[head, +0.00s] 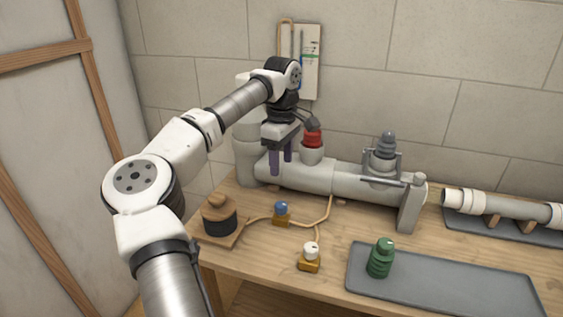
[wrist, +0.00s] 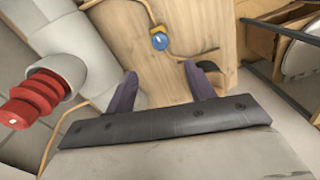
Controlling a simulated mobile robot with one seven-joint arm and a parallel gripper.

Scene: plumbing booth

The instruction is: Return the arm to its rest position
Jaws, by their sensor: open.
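My gripper (head: 281,163) is open, with its two purple fingers pointing down in front of the grey pipe (head: 320,175) at the back of the bench. Nothing is between the fingers. In the wrist view my gripper (wrist: 160,88) is also open and empty, above the bare wood of the bench. My arm reaches in from the lower left, bent over the bench's left end. A red ribbed plug (head: 313,138) stands in a stub on the pipe, just right of my gripper. The red plug also shows in the wrist view (wrist: 35,98), left of the fingers.
A blue knob (head: 281,208), a white knob (head: 311,249) and a dark round pot (head: 219,216) sit at the bench's left front. A green plug (head: 380,257) stands on the grey tray (head: 450,282). A grey clamped fitting (head: 384,150) rises from the pipe. A tiled wall closes the back.

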